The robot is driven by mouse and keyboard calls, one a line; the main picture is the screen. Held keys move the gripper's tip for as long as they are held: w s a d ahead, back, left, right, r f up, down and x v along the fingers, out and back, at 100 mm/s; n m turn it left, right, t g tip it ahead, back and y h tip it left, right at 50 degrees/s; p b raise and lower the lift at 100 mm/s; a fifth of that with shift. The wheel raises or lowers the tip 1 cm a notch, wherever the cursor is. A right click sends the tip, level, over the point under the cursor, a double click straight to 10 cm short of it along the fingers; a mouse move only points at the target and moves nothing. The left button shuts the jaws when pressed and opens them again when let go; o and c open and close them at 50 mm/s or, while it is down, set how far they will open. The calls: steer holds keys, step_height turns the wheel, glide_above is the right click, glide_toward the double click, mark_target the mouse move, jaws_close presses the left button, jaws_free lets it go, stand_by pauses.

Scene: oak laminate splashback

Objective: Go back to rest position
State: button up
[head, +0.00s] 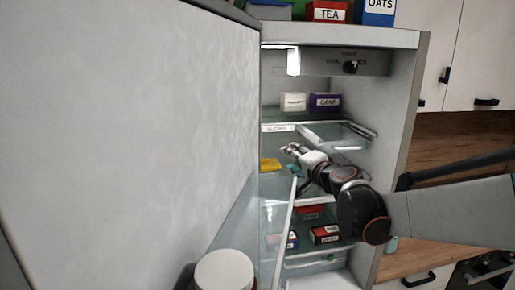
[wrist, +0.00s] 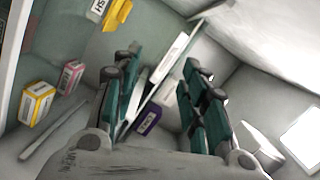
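My gripper (head: 292,151) is inside the open fridge (head: 396,110), in front of the middle shelves, with my arm reaching in from the right. In the wrist view my gripper (wrist: 162,72) has its two teal-padded fingers spread wide apart, with nothing gripped between them. A purple box (wrist: 149,119) and a white box (wrist: 169,96) show in the gap, farther off on a shelf. In the head view the purple box (head: 325,101) and white box (head: 293,102) stand on the upper shelf.
The open fridge door (head: 130,130) fills the left. A yellow item (head: 270,165) and boxes, including a dark-red one (head: 325,234), sit on lower shelves. A red TEA box (head: 328,12) and blue OATS box (head: 379,12) stand on top. Shelf edges and the right wall are close to my arm.

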steer(key=s+f+n+g+b, duration=0.2)
steer(key=s+f+n+b, duration=0.25)
steer(key=s+f, duration=0.45)
steer(key=s+f+n+g+b, duration=0.3)
steer(key=s+f+b, duration=0.35)
steer(key=s, duration=0.45)
steer(key=s+d+f+n+g+h+b, duration=0.1)
steer(key=s+d+f+h+b, duration=0.1)
steer(key=s+f, duration=0.7)
steer(key=s+d+f+n+g+h+b, duration=0.1)
steer(key=s+d+f+g+h+b, duration=0.1)
steer(key=s+d+f+b, duration=0.3)
steer(key=s+d+f+h, duration=0.1)
steer(key=s+d+f, duration=0.1)
steer(key=s+f, duration=0.2)
steer(key=shift+s+f+n+g+h+b, duration=0.3)
steer(key=shift+f+n, duration=0.05)
